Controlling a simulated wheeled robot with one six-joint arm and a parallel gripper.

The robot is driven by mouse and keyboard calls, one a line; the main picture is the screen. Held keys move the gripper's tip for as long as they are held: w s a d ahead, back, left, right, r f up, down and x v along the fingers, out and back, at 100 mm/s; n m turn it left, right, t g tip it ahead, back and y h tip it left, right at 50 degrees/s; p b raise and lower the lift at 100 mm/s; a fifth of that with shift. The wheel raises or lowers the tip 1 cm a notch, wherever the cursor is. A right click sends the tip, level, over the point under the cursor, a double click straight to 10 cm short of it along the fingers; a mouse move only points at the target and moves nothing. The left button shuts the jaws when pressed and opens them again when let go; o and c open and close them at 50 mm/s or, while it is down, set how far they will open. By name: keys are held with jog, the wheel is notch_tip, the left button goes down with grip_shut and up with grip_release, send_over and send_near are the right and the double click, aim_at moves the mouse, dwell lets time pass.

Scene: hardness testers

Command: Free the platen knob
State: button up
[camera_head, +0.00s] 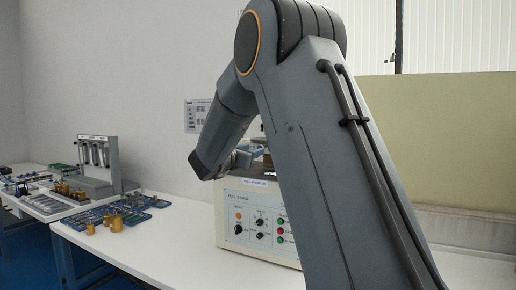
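A beige instrument box (232,205) stands on the white bench, with black knobs and red and green buttons on its front panel. My arm crosses in front of it and hides its right part. My gripper (243,158) is small in the picture, above the top left of the box, beside a blue-grey part (252,149). Whether it touches that part cannot be told, nor can its fingers be made out. I cannot tell which part is the platen knob; it may be hidden behind my arm.
The white bench (165,240) is bare in front and left of the box. Blue trays (105,216) with brass pieces lie to the left. A grey stand with several cylinders (98,160) is farther left. A wall and a yellowish panel (440,140) close the back.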

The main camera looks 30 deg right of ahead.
jog(key=shift+p+x, duration=0.75)
jog(key=shift+x, duration=1.9)
jog(key=shift+w, duration=0.1)
grip_shut()
